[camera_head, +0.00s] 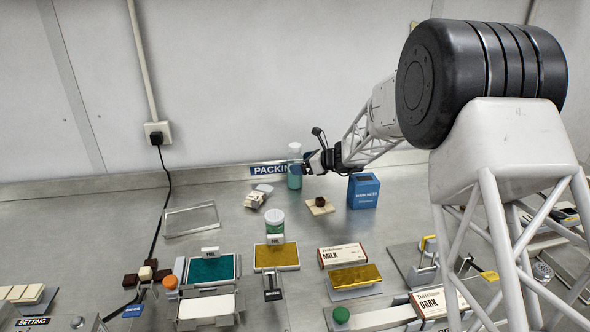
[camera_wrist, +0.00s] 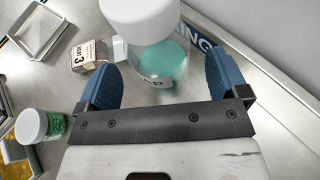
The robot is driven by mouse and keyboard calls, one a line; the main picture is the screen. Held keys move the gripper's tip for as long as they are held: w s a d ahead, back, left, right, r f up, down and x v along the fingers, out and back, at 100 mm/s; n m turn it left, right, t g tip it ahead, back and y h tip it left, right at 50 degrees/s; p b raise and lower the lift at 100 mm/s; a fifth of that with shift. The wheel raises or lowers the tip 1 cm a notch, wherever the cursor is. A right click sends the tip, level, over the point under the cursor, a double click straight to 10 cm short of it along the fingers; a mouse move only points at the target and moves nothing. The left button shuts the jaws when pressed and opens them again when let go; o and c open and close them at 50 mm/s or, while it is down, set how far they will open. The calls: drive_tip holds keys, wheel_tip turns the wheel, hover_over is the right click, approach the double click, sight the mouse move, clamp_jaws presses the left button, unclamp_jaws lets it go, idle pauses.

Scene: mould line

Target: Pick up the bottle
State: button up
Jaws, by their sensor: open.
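The bottle (camera_head: 295,181) has a white cap and teal contents and stands upright near the back wall by the PACKING sign. In the wrist view the bottle (camera_wrist: 163,60) is between my gripper's two blue fingers, with visible space on both sides. My gripper (camera_head: 306,165) is open and comes in from the right at the bottle's side. In the wrist view my gripper (camera_wrist: 165,66) holds nothing.
A green jar with a white lid (camera_head: 275,219) stands nearer the front. A small box (camera_wrist: 91,54) lies left of the bottle. A blue box (camera_head: 363,191) and a small board with a brown piece (camera_head: 320,207) are to the right. An empty tray (camera_head: 190,219) lies left.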

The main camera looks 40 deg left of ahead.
sight(300, 154)
drive_tip(key=shift+x, duration=1.7)
drive_tip(key=shift+f, duration=0.1)
drive_tip(key=c, duration=1.1)
drive_tip(key=shift+c, duration=0.2)
drive_tip(key=shift+r, duration=0.8)
wheel_tip(300, 154, up, 2)
drive_tip(key=shift+r, duration=0.1)
drive_tip(key=s+d+r, duration=0.1)
drive_tip(key=s+d, duration=1)
drive_tip(key=shift+d+r, duration=0.15)
drive_tip(key=shift+s, duration=0.1)
